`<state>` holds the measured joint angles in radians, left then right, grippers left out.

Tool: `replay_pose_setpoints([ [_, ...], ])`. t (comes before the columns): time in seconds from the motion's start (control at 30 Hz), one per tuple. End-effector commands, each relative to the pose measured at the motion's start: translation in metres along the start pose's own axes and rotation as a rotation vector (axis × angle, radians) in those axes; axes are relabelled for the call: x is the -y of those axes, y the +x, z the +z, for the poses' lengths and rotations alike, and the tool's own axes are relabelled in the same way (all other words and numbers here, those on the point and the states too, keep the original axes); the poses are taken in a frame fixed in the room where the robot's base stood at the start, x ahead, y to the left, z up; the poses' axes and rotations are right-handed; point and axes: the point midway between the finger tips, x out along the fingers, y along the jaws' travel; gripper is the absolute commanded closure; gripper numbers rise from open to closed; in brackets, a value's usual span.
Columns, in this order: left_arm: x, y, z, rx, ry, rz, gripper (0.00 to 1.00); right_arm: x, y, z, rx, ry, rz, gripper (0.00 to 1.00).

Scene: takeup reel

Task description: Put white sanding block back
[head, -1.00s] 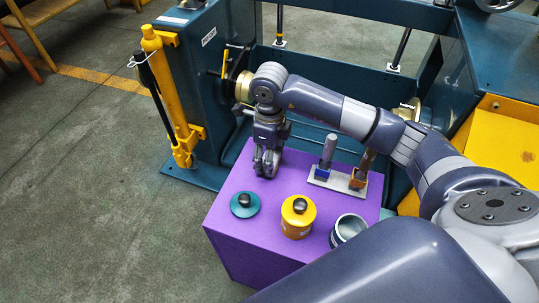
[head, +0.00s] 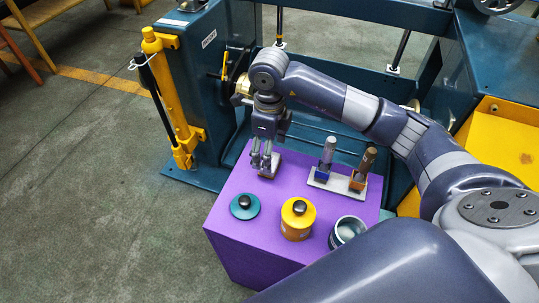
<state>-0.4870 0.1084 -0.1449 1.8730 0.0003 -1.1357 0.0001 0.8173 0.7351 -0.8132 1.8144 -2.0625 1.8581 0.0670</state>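A small pale block with a brownish lower part (head: 273,168), which may be the white sanding block, is at the back left of the purple box top. It is partly hidden by my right gripper (head: 262,162). This gripper points down over the left part of the block, with its fingers a little apart. I cannot tell whether the fingers touch the block, but it appears to rest on the box top. My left gripper is not in view.
The purple box (head: 270,225) also holds a teal lid (head: 244,206), a yellow canister (head: 298,219), an open metal cup (head: 347,230) and a grey tray (head: 337,189) with two handled tools. Blue-green machine framing (head: 206,95) stands behind.

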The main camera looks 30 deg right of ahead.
Motion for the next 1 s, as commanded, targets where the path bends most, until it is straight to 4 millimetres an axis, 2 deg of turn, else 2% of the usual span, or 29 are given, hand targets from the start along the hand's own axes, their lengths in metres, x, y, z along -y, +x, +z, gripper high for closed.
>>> replay_pose_setpoints([
  [0.03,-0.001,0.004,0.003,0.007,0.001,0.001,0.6,0.001,-0.016,0.001,0.003,-0.001,-0.004,0.24],
  [0.2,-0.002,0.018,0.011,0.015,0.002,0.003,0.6,0.001,-0.051,0.0,0.001,0.0,-0.003,0.24],
  [0.4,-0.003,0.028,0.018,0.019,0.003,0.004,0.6,0.0,-0.076,0.0,0.0,0.001,-0.001,0.24],
  [0.57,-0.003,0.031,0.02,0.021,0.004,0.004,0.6,0.0,-0.082,0.0,-0.001,0.001,0.0,0.24],
  [1.0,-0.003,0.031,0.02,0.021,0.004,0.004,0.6,0.0,-0.082,0.0,-0.001,0.001,0.001,0.24],
])
